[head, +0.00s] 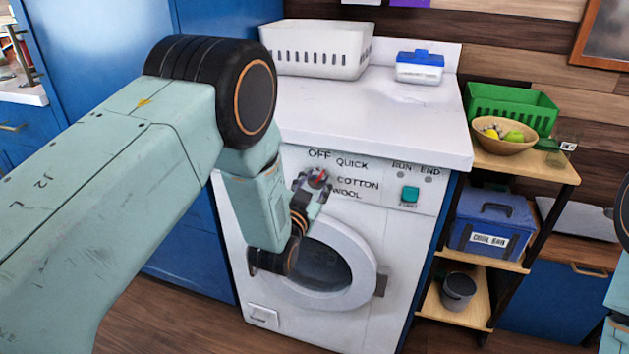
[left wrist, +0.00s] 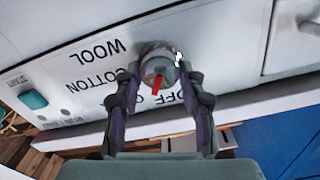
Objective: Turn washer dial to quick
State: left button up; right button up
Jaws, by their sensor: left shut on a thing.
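The washer (head: 408,245) is white, with a round door and a control panel reading OFF, QUICK, COTTON and WOOL around the dial. My left gripper (head: 318,184) is at the panel in the head view, shut on the dial. In the left wrist view the fingers of my left gripper (left wrist: 162,78) flank the round grey dial (left wrist: 156,56). Its red pointer (left wrist: 157,84) points down and slightly left there, near OFF. QUICK is mostly hidden by the gripper, so the exact setting cannot be told. My right gripper is not in view.
A teal start button (head: 410,193) sits right of the dial. A white basket (head: 315,50) and a blue-lidded tub (head: 420,66) stand on the washer top. A shelf at the right holds a blue box (head: 490,225) and a bowl (head: 505,140).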

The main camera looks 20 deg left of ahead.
pick_arm(q)
jog(key=shift+m, duration=1.3)
jog(key=shift+d, duration=0.1)
jog(key=o, duration=1.2)
jog(key=s, duration=1.2)
jog(key=shift+a, duration=0.25)
jog(key=shift+f, duration=0.1)
